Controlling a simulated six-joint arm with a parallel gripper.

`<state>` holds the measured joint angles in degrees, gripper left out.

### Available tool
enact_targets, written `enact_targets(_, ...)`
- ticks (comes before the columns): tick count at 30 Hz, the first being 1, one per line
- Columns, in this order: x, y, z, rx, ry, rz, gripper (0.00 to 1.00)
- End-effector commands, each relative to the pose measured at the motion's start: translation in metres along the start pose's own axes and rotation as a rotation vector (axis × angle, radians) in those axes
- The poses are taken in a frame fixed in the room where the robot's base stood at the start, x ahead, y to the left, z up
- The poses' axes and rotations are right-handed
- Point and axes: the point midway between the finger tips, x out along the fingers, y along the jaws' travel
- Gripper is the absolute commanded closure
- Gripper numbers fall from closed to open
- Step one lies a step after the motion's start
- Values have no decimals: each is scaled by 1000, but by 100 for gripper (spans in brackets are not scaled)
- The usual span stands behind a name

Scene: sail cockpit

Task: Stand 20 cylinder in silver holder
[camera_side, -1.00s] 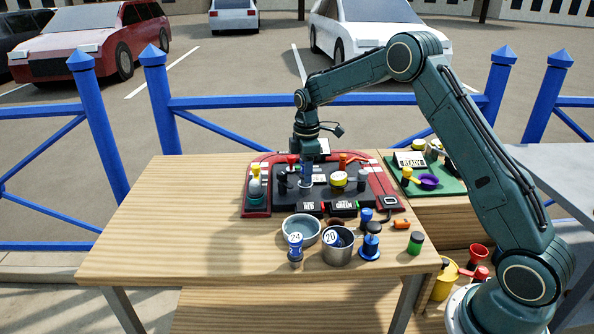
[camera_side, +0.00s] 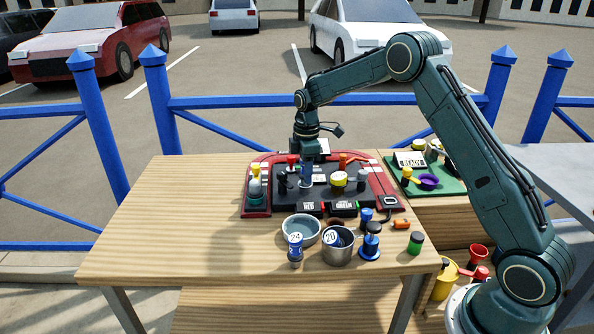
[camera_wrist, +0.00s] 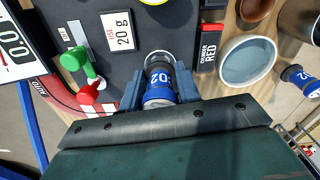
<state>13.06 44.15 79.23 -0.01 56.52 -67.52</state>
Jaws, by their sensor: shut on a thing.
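My gripper (camera_wrist: 160,92) is shut on a blue cylinder (camera_wrist: 159,84) with a dark band and white digits, read as 02 from this angle. Its far end is at a round silver holder (camera_wrist: 157,57) beside the white 20 g card (camera_wrist: 118,31). The wrist view does not show clearly whether the end is seated inside the holder or just above it. In the side view my gripper (camera_side: 306,184) points straight down over the dark board, and its fingers mostly hide the cylinder and holder.
Green and red knobs (camera_wrist: 82,66) stand left of my gripper. In front are a grey bowl (camera_side: 301,220), a metal cup (camera_side: 338,258) and another blue cylinder (camera_side: 295,255). The table's left side is clear.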

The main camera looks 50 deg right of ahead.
Motion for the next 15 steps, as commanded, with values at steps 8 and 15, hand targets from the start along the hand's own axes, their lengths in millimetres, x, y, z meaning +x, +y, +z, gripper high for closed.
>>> enact_targets(8,4,0,0,0,0,0,92)
enact_targets(15,8,0,0,0,0,0,92)
